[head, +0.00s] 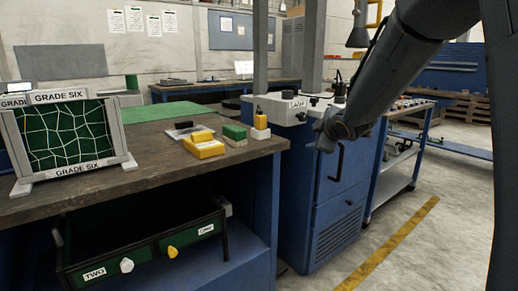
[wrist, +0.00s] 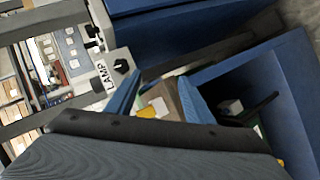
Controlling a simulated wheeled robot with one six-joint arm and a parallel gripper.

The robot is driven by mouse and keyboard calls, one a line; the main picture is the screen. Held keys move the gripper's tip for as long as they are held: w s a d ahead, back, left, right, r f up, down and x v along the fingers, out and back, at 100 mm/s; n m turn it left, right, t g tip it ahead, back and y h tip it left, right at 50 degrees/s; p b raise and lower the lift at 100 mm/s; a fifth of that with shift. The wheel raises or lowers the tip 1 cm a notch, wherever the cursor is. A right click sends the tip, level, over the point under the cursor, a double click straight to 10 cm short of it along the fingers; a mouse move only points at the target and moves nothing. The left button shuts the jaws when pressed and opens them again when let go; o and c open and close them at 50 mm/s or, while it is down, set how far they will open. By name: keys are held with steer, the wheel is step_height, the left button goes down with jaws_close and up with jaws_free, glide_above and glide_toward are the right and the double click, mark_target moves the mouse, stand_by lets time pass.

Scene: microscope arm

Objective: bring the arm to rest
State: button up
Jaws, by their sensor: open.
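My arm (head: 400,70) reaches in from the upper right of the head view, and its dark lower end hangs in front of the blue cabinet (head: 345,165). In the wrist view my gripper (wrist: 159,90) shows two blue fingers standing apart, with nothing seen held between them. Behind the fingers lie a brown surface and a small yellow thing, partly hidden by the gripper body. The cabinet's panel with the LAMP label (wrist: 103,75) and a dark knob is close to the left finger in the picture; I cannot tell the gap.
The workbench (head: 150,165) at the left carries a yellow block (head: 204,148), a green block (head: 235,132) and a framed net panel (head: 65,135). Below it are green drawers (head: 140,250) marked TWO and ONE. Open floor (head: 440,250) lies in front.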

steer(key=s+a+f+m+g, duration=0.3)
steer(key=s+f+m+g, duration=0.1)
steer(key=s, duration=1.2)
steer(key=s+a+f+m+g+h, duration=0.1)
steer(key=s+a+f+m+g, duration=0.3)
steer(key=s, duration=1.1)
steer(key=s+a+f+m+g, duration=0.2)
steer(key=s+f+m+g, duration=0.25)
steer(key=s, duration=1.15)
steer(key=d+r+m+p, duration=0.2)
steer(key=d+r+p, duration=0.6)
steer(key=p, duration=0.8)
steer(key=shift+w+d+r+m+h+p, duration=0.2)
steer(key=shift+d+r+m+h+p, duration=0.15)
steer(key=shift+r, duration=0.3)
